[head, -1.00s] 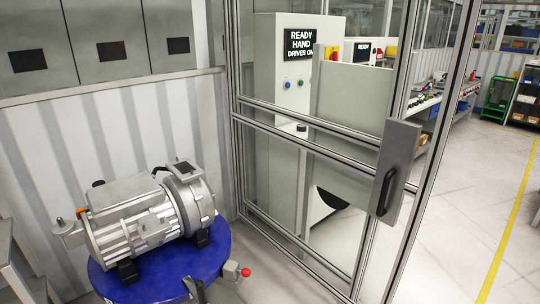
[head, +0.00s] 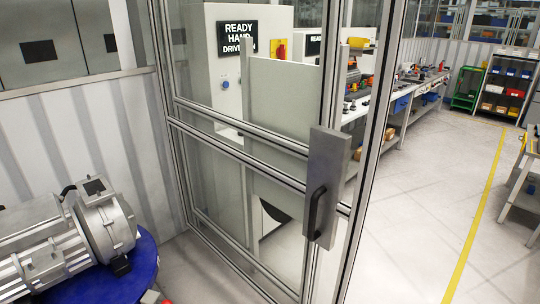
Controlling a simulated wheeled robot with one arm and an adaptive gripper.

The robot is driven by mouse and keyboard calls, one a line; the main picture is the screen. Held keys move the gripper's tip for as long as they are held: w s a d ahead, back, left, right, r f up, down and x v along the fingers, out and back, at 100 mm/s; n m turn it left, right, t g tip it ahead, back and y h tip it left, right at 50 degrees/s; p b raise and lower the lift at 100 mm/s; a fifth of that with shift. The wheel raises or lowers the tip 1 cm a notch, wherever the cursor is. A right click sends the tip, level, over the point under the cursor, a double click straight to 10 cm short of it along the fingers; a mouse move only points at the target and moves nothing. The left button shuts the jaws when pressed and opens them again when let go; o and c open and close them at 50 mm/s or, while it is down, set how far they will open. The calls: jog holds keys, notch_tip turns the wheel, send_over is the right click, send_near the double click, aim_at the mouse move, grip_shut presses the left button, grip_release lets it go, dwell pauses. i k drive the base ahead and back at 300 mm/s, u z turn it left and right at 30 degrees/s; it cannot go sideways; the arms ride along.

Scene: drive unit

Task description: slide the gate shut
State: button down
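The gate (head: 240,148) is a clear panel in an aluminium frame, standing in the middle of the head view. A grey plate (head: 328,165) with a black handle (head: 315,213) is fixed at its right edge. An upright aluminium post (head: 372,130) stands just right of the plate, close to the gate's edge. From this angle I cannot tell whether the gate touches the post or how wide any opening is. My gripper is not in view.
A motor (head: 75,235) sits on a round blue table (head: 138,270) at the lower left. A control cabinet (head: 225,60) stands behind the gate. Benches (head: 400,110) line the back. Open floor with a yellow line (head: 474,230) lies to the right.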

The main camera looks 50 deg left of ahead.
aim_at(329, 150)
jog(key=i, duration=3.5)
jog(key=u, duration=2.9)
jog(key=k, duration=0.4)
jog(key=u, duration=0.8)
